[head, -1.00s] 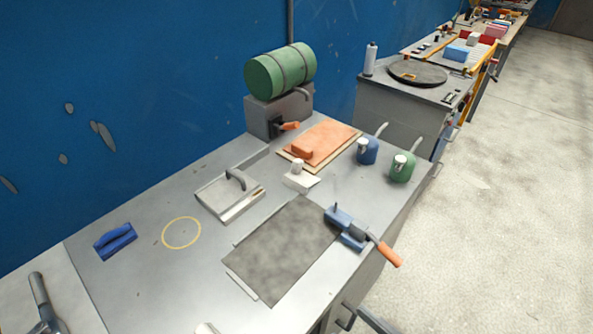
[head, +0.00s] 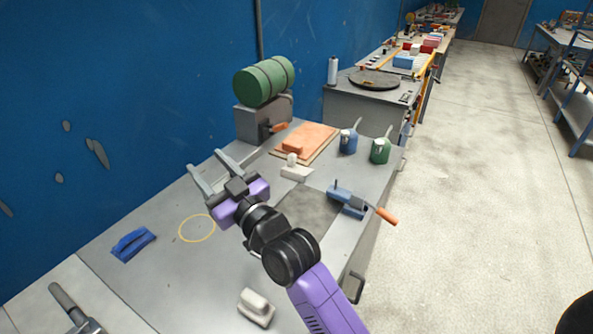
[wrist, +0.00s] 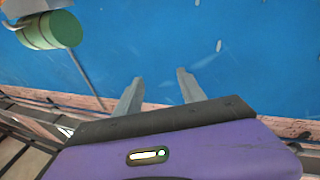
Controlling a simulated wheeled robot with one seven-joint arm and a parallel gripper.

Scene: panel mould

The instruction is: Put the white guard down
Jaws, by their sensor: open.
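A white piece with a rounded grip (head: 256,307) lies on the grey bench near its front edge, below and right of the yellow ring (head: 180,231). A second white piece with a small knob (head: 296,172) stands farther back, beside the orange board. I cannot tell for sure which one is the guard. My gripper (head: 206,161) is open and raised over the bench, pointing toward the blue wall. Nothing is between its fingers, which also show in the wrist view (wrist: 160,80). Both white pieces are apart from it. My arm hides part of the dark plate (head: 305,212).
A blue handled tool (head: 133,244) lies left of the ring. A blue clamp with an orange handle (head: 347,199) sits at the right edge. Blue (head: 348,142) and green (head: 380,151) cans, an orange board (head: 312,137) and a green cylinder (head: 263,80) stand at the back.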

